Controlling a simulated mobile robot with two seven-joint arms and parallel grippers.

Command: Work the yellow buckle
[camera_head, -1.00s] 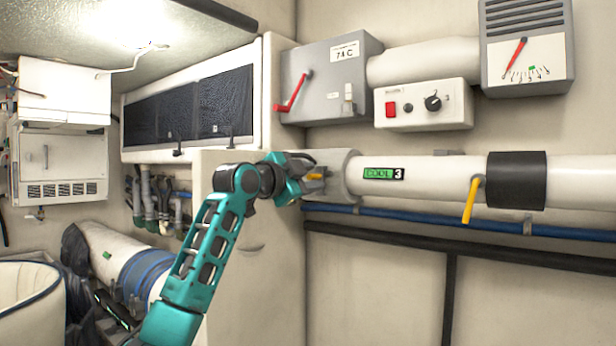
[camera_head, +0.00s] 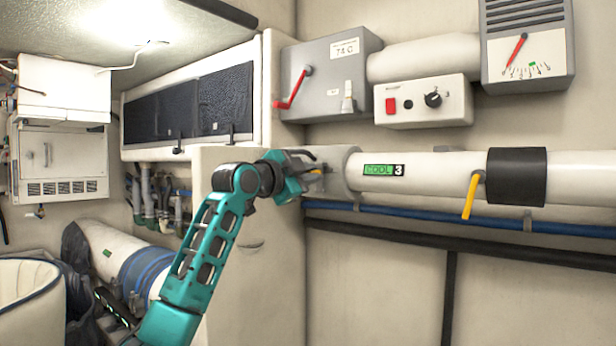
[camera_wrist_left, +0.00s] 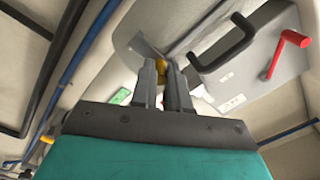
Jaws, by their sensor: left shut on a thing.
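The yellow buckle (camera_wrist_left: 161,66) sits at the grey collar (camera_head: 345,172) on the end of the white pipe. In the left wrist view it shows between and just beyond the fingertips. My left gripper (camera_wrist_left: 162,66) is shut on it, with the two fingers close together; the gripper also shows in the head view (camera_head: 317,180), reaching the collar from the left. The fingers hide most of the buckle, and in the head view hardly any yellow shows there. My right gripper is in neither view.
A yellow lever (camera_head: 473,196) hangs from the pipe by a black band (camera_head: 516,177). A grey box with a red handle (camera_head: 293,88) and a switch panel (camera_head: 423,103) are above. A blue pipe (camera_head: 430,219) runs below. A black handle (camera_wrist_left: 226,48) is near the fingers.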

